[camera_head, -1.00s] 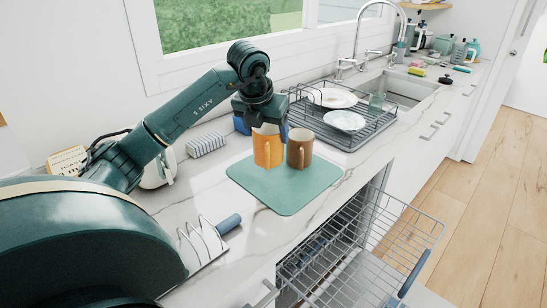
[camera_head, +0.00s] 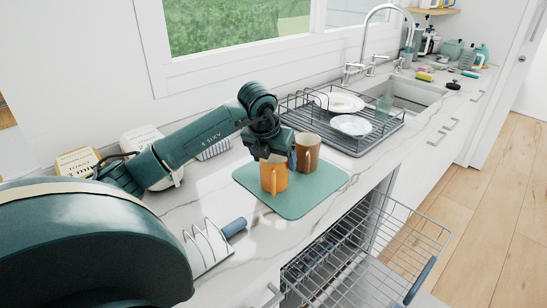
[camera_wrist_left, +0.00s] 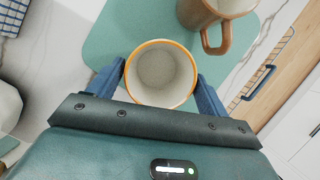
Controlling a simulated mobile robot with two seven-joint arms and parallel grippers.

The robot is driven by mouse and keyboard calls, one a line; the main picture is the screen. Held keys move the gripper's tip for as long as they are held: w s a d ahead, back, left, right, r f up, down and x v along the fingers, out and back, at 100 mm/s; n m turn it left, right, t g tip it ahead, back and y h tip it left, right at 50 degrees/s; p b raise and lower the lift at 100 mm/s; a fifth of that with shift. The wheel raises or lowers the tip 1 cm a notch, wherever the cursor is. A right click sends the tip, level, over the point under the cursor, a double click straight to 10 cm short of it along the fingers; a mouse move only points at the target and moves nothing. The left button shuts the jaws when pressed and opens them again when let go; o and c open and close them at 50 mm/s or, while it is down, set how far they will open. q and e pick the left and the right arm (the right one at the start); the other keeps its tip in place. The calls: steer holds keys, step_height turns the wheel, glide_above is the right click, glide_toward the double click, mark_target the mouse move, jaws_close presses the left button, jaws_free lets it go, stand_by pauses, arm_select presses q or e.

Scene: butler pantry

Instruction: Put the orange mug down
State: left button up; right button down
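The orange mug (camera_head: 274,178) is upright at the left part of the green mat (camera_head: 300,205). The head view does not clearly show whether its base touches the mat. My left gripper (camera_head: 277,157) is above it, pointing down, with a finger on each side of its rim. In the left wrist view the mug's pale, empty inside (camera_wrist_left: 161,75) faces the camera between the two blue fingers, which look closed against it. A brown mug (camera_head: 307,152) stands on the mat, behind and to the right, apart from the orange one. My right gripper is not in view.
A dish rack (camera_head: 365,141) with plates and a glass stands to the right, before the sink. The open dishwasher basket (camera_head: 400,235) is below the counter edge. A blue-handled utensil rack (camera_head: 205,245) lies at front left. The mat's front right is clear.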

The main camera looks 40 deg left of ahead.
arm_select(q)
steer(key=shift+o, duration=1.1)
steer(key=shift+r, duration=0.15)
steer(key=v, duration=1.2)
steer(key=shift+w, duration=0.1)
